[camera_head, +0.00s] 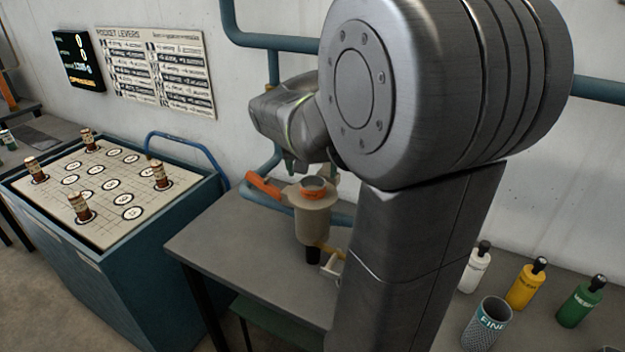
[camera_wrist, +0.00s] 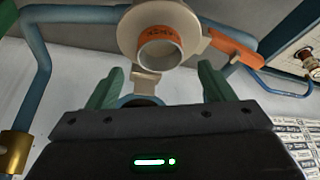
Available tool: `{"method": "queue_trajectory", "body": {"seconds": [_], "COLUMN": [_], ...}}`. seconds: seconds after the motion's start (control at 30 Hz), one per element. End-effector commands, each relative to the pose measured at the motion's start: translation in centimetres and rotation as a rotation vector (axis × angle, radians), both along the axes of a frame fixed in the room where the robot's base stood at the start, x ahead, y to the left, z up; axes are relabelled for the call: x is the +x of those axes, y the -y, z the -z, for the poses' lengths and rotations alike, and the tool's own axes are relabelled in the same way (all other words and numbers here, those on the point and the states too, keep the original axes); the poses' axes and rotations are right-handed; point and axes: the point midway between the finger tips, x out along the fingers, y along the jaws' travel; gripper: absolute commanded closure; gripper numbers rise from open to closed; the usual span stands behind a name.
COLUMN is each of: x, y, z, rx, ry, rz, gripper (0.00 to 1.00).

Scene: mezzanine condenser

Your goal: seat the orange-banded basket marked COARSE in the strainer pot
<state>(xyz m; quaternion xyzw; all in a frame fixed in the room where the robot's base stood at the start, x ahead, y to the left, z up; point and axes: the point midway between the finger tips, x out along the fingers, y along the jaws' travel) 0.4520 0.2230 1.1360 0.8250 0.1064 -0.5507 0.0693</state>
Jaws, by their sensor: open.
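The tan strainer pot (camera_head: 314,222) stands at the back of the grey bench, its mouth facing up. The orange-banded basket (camera_head: 313,186) is in the pot's mouth, and its band and rim show above the flange. In the wrist view the basket (camera_wrist: 160,47) shows a grey rim and orange band inside the pot's pale flange (camera_wrist: 127,35); the band's lettering is too small to read surely. My gripper (camera_wrist: 160,88) is open, its green fingers apart and clear of the basket. In the head view my arm partly hides the gripper. How deep the basket sits cannot be told.
An orange handle (camera_head: 264,186) juts out left of the pot. Blue pipes (camera_head: 272,41) run along the wall behind. A grey basket marked FINE (camera_head: 487,324) and white, yellow and green bottles (camera_head: 525,287) stand at right. The bench (camera_head: 232,237) is clear left of the pot.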

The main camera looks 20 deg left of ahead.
Motion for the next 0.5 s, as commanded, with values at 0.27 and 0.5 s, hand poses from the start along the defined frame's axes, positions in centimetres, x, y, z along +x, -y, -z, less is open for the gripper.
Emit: {"method": "queue_trajectory", "body": {"seconds": [0.27,0.5], "x": [-1.9,-2.4], "y": [0.5,0.6], "z": [-4.7,-5.9], "rx": [0.002,0.001], "ry": [0.000,-0.001], "rz": [0.000,0.001], "gripper": [0.25,0.25]}}
